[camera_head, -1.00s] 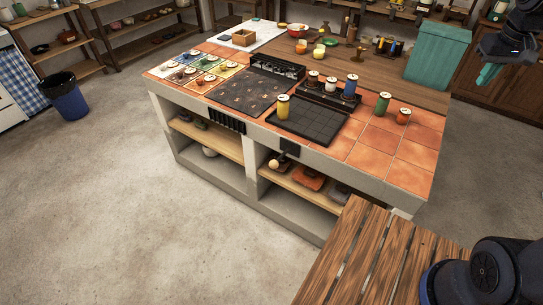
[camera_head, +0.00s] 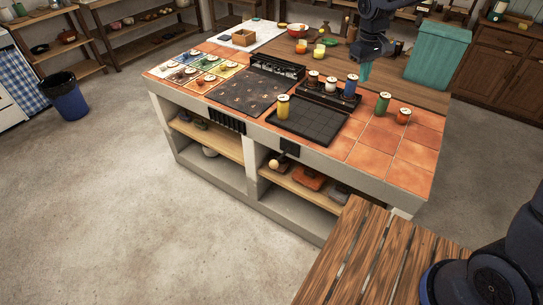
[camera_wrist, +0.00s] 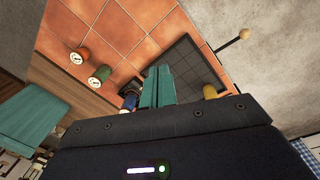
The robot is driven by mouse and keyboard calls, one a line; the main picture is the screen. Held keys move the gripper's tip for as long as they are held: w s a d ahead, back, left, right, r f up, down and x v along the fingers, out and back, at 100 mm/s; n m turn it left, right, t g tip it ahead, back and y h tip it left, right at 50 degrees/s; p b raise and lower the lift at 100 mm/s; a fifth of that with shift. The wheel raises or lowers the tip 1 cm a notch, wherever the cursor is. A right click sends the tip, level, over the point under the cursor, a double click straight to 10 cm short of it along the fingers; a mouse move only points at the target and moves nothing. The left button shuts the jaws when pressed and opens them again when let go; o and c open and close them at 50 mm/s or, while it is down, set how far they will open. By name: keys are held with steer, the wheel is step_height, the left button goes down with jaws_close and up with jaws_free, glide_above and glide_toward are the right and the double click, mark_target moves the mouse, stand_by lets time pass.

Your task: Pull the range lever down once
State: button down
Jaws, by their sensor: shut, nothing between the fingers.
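The range lever is a rod with a pale ball knob (camera_head: 273,164) that sticks out from a dark mount (camera_head: 290,148) on the counter's front face. The knob and rod also show at the upper right of the wrist view (camera_wrist: 244,34). My gripper (camera_head: 365,71) has teal fingers, close together and empty. It hangs above the back part of the counter, behind the jars and well apart from the lever. In the wrist view its fingers (camera_wrist: 157,86) overlap the dark tray, with the lever beyond them to the right.
A yellow jar (camera_head: 283,107) stands on the dark tray (camera_head: 310,124) above the lever. Several jars stand on a rack (camera_head: 325,97) behind it. Green (camera_head: 383,103) and orange (camera_head: 403,116) jars stand to the right. Open floor lies before the counter; a slatted wooden table (camera_head: 370,255) is nearest.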

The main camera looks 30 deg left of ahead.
steer(key=s+a+f+n+h, duration=0.1)
steer(key=s+a+f+n, duration=0.1)
steer(key=s+a+f, duration=0.45)
steer(key=s+a+f+n, duration=0.1)
steer(key=s+a+f, duration=0.15)
steer(key=a, duration=0.65)
steer(key=n, duration=0.3)
glide_above(273, 162)
steer(key=a, duration=0.4)
step_height(273, 162, down, 11)
steer(key=shift+s+r+h, duration=0.15)
steer(key=shift+s+h, duration=0.2)
steer(key=shift+h, duration=0.05)
steer(key=shift+d, duration=0.15)
steer(key=x, duration=1.4)
steer(key=shift+s, duration=0.1)
